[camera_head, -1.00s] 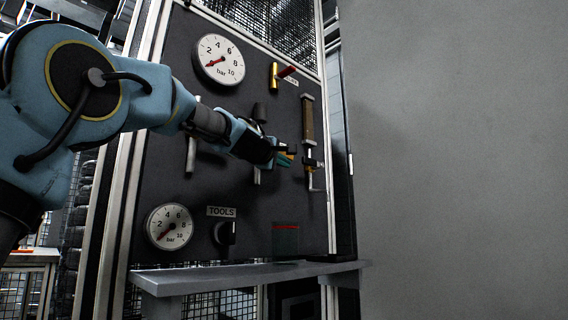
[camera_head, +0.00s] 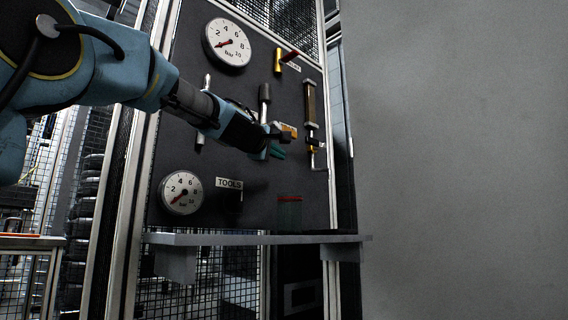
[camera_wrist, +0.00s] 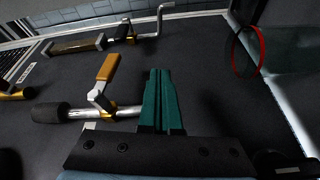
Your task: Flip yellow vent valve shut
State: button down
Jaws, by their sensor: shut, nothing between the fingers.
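The yellow vent valve has an orange-yellow lever (camera_head: 287,131), partly hidden behind my gripper in the head view. In the wrist view its flat lever (camera_wrist: 107,67) stands tilted on a metal arm from a horizontal pipe with brass fittings (camera_wrist: 108,111) and a black grip. My gripper (camera_head: 279,153) has teal fingers, just below the lever in the head view. In the wrist view my gripper (camera_wrist: 160,72) is shut and empty, to the right of the lever with a visible gap. Touching is not seen.
A red-rimmed translucent container (camera_head: 289,213) is low on the panel, above a grey shelf (camera_head: 335,239). Two gauges (camera_head: 227,43) are at the left.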

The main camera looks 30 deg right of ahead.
jog(key=s+a, duration=0.1)
jog(key=a+f+b, duration=0.1)
jog(key=shift+s+a+f, duration=0.1)
jog(key=shift+s+a, duration=0.2)
jog(key=shift+s, duration=0.1)
dwell(0.4)
